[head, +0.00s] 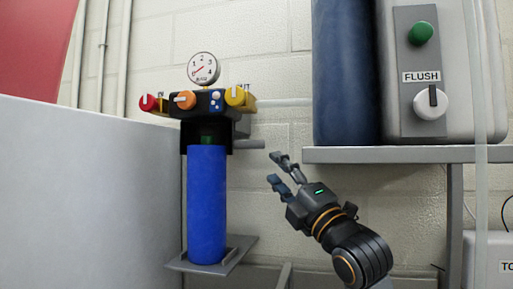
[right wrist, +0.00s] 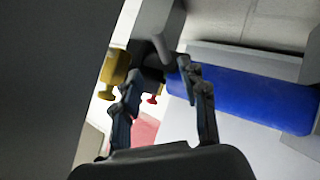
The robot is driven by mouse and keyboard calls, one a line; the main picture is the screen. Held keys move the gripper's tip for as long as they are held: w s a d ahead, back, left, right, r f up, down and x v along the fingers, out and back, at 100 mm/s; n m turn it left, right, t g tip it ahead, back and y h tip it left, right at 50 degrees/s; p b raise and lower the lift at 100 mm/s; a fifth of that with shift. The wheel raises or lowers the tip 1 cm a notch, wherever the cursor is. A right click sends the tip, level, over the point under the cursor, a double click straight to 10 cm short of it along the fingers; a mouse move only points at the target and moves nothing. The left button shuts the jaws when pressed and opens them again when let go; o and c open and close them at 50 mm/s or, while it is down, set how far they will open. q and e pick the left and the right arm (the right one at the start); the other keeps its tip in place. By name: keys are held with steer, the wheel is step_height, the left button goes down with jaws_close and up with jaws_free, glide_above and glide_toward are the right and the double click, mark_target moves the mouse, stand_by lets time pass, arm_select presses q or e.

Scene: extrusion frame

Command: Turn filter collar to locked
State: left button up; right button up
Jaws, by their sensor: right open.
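The filter has a long blue bowl (head: 206,205) hanging upright below a black head (head: 190,104). A dark collar section (head: 190,138) with a green patch at its middle sits between head and bowl. My right gripper (head: 276,169) is open and empty, to the right of the bowl's upper part and apart from it. In the right wrist view the open fingers (right wrist: 158,88) point toward the filter, with the blue bowl (right wrist: 255,97) lying sideways at the right. The collar is mostly hidden behind a finger there. My left gripper is in neither view.
A red knob (head: 148,103), an orange knob (head: 185,100), a yellow knob (head: 235,96) and a gauge (head: 203,68) sit on the head. A grey shelf (head: 400,155) carries a dark blue cylinder (head: 346,70) and a FLUSH panel (head: 420,95). A grey wall panel (head: 85,190) stands left.

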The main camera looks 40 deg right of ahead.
mark_target(253, 146)
steer(key=p+x, duration=0.2)
steer(key=x, duration=0.4)
steer(key=shift+a+r, duration=0.1)
steer(key=shift+r, duration=0.05)
steer(key=p+x, duration=0.2)
steer(key=x, duration=0.3)
steer(key=shift+w+p, duration=0.25)
steer(key=shift+p, duration=0.1)
steer(key=shift+w+r, duration=0.1)
steer(key=shift+w, duration=0.45)
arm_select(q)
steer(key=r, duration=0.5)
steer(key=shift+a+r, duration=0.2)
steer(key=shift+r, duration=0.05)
arm_select(e)
jaws_close()
